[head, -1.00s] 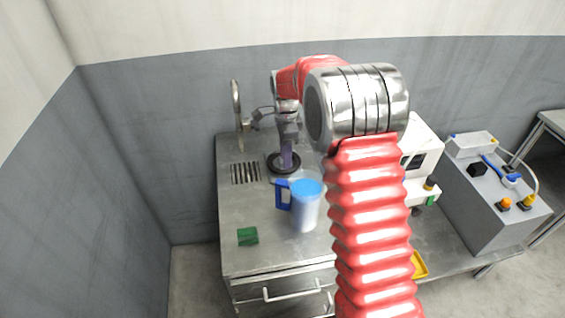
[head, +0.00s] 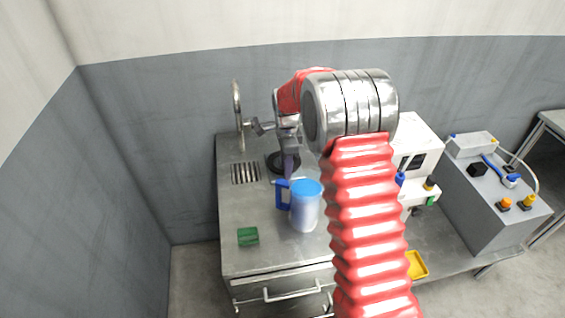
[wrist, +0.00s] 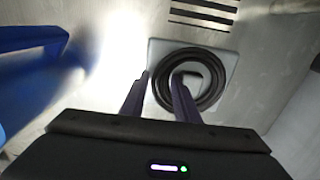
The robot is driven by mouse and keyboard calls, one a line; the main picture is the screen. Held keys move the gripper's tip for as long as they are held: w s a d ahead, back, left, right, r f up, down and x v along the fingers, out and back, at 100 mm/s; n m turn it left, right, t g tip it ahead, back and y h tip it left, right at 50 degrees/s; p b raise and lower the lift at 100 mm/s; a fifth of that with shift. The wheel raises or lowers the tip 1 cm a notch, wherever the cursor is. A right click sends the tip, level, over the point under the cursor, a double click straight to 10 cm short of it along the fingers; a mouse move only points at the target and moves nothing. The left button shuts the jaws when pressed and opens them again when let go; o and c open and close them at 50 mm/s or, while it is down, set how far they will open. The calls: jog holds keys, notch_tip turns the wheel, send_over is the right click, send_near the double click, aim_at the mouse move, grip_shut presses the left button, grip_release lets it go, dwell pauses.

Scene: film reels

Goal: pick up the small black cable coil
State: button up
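The small black cable coil (head: 273,163) lies flat on the metal counter, below the tap. In the wrist view the coil (wrist: 216,87) is a black ring on a light square plate (wrist: 229,62). My gripper (wrist: 162,76) is open, its two purple-grey fingers apart. In that view the left finger is just outside the coil's left side and the right finger overlaps the ring's hole. I cannot tell whether they touch it. In the head view my gripper (head: 288,176) hides part of the coil.
A blue-lidded jug (head: 306,208) stands close in front of my gripper; its blue handle (wrist: 30,40) shows in the wrist view. A green block (head: 248,236) lies front left. A slotted drain (head: 245,173) and tap (head: 238,115) are left of the coil. A white machine (head: 421,135) stands right.

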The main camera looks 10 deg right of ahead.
jog(key=shift+c, duration=0.4)
grip_shut()
jog(key=shift+r, duration=0.2)
notch_tip(320, 180, up, 18)
jog(key=shift+f, duration=0.15)
dwell(0.6)
